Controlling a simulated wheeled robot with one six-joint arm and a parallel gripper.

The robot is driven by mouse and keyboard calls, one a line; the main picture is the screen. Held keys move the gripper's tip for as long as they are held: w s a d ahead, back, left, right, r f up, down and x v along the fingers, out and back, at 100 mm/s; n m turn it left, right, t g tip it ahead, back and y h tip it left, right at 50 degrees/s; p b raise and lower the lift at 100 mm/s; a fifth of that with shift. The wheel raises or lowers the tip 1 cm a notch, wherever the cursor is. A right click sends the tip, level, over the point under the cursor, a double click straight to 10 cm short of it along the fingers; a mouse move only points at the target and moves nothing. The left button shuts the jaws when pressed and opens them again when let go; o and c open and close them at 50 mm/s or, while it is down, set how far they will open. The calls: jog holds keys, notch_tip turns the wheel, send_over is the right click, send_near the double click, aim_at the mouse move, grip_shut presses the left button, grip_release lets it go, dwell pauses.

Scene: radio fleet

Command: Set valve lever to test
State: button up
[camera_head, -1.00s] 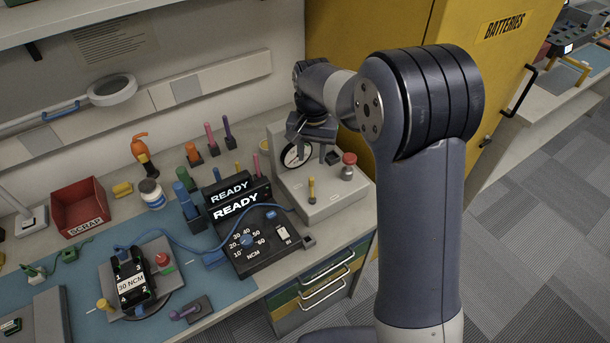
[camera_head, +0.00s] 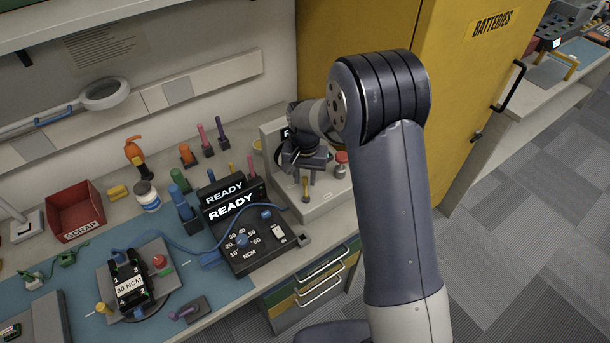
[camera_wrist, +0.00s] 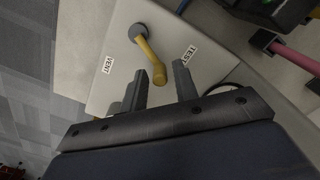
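The yellow valve lever (camera_head: 305,188) stands on the front of a light grey test box (camera_head: 325,200) at the right end of the bench. In the wrist view the lever (camera_wrist: 150,55) runs from a dark round pivot to a yellow knob. It points between a VENT label (camera_wrist: 108,65) on the left and a TEST label (camera_wrist: 187,55) on the right. My gripper (camera_wrist: 158,78) is open, its fingers apart on either side of the knob's end in the picture. I cannot tell whether it touches. In the head view my gripper (camera_head: 307,168) hangs just over the lever.
A red knob (camera_head: 341,164) stands on the box close to my gripper. The black READY torque unit (camera_head: 245,243) is left of the box, with several upright coloured tools behind it. A yellow BATTERIES cabinet (camera_head: 400,35) rises behind my arm. The gauge is mostly hidden.

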grip_shut()
jog(key=shift+a, duration=0.1)
jog(key=shift+a+f+n+b, duration=0.1)
jog(key=shift+a+n+b, duration=0.2)
jog(key=shift+n+b, duration=0.55)
jog(key=shift+s+a+n, duration=0.2)
jog(key=shift+a+n, duration=0.15)
jog(key=shift+n, duration=0.8)
jog(key=shift+o, duration=1)
grip_release()
